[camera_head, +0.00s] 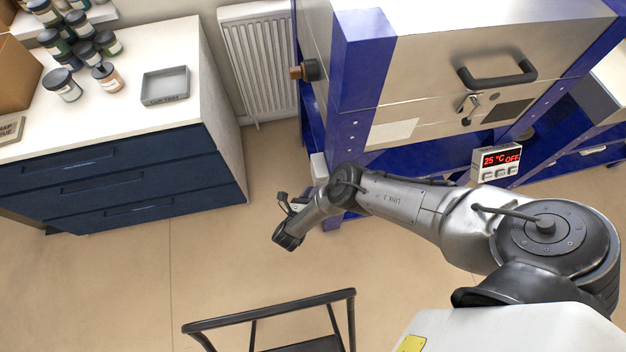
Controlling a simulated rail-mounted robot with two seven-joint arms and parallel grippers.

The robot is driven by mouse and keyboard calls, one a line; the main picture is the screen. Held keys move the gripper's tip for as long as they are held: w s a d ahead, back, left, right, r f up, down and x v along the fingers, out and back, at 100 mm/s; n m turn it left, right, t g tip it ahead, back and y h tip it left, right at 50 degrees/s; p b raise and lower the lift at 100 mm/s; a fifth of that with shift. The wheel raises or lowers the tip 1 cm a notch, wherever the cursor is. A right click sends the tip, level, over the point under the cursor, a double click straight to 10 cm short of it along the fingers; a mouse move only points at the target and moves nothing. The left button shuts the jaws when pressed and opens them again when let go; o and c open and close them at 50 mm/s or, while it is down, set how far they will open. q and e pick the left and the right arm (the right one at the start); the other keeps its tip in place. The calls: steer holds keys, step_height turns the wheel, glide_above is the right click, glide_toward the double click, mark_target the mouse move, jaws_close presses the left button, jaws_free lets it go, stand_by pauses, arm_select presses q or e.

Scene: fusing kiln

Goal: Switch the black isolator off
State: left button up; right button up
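The blue and steel kiln (440,60) stands at the upper right. I cannot pick out the black isolator for certain. A pale grey box (319,168) on the kiln's left side is partly covered by my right arm, and any switch on it is hidden. A round dark fitting with a brown end (308,71) sticks out higher on that side. My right gripper (284,203) is just left of the grey box, small and partly hidden behind my wrist. I see nothing held, but its finger opening is unclear. My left gripper is out of view.
A dark blue drawer cabinet (120,185) with jars and a grey tray (165,86) stands left, a radiator (258,55) behind. A black-framed stand (270,312) is at the front. Floor between is clear.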

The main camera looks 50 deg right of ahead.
steer(key=c, duration=0.4)
steer(key=p, duration=0.1)
steer(key=r+m+y+p, duration=0.1)
steer(key=p, duration=0.1)
steer(key=shift+s+d+r, duration=0.15)
steer(key=shift+d, duration=0.1)
steer(key=shift+c, duration=0.2)
steer(key=shift+m+y+p, duration=0.5)
steer(key=shift+m+p, duration=0.1)
steer(key=o, duration=0.9)
steer(key=shift+s+d, duration=0.1)
steer(key=shift+p+v, duration=1)
steer(key=shift+v, duration=5.9)
